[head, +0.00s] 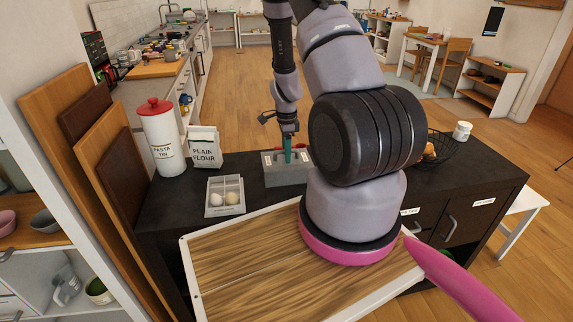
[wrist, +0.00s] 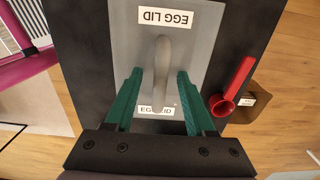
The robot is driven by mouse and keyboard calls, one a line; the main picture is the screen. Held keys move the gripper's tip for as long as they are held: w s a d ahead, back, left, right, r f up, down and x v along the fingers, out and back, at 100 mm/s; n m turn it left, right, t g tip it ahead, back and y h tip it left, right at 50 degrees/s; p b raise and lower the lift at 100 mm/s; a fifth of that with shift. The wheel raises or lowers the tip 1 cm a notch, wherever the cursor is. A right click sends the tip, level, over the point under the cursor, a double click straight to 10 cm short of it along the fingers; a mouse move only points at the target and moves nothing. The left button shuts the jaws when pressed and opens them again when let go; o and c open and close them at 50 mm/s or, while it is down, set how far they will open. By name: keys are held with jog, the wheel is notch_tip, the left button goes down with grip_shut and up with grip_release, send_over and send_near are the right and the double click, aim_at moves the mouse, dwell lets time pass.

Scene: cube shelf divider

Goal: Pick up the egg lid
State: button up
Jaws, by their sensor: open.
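The egg lid (wrist: 135,45) is a grey plate with a raised, rounded handle (wrist: 162,60) and an "EGG LID" label at its far end in the wrist view. A second, partly covered label shows at the near end. In the head view a grey block (head: 284,177) with small labels stands under my gripper (head: 288,152); its top is partly hidden. In the wrist view my gripper (wrist: 159,74) is open, with one green finger on each side of the handle. Nothing is clearly gripped. I cannot tell how far above the plate the fingertips are.
A tray with eggs (head: 225,211) sits left of the grey block on the dark counter (head: 165,207). A flour bag (head: 205,148) and pasta tin (head: 160,135) stand behind it. A red scoop (wrist: 236,86) lies close right of the lid. A wire basket (head: 440,147) is far right.

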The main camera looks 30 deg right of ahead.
grip_shut()
dwell(1.4)
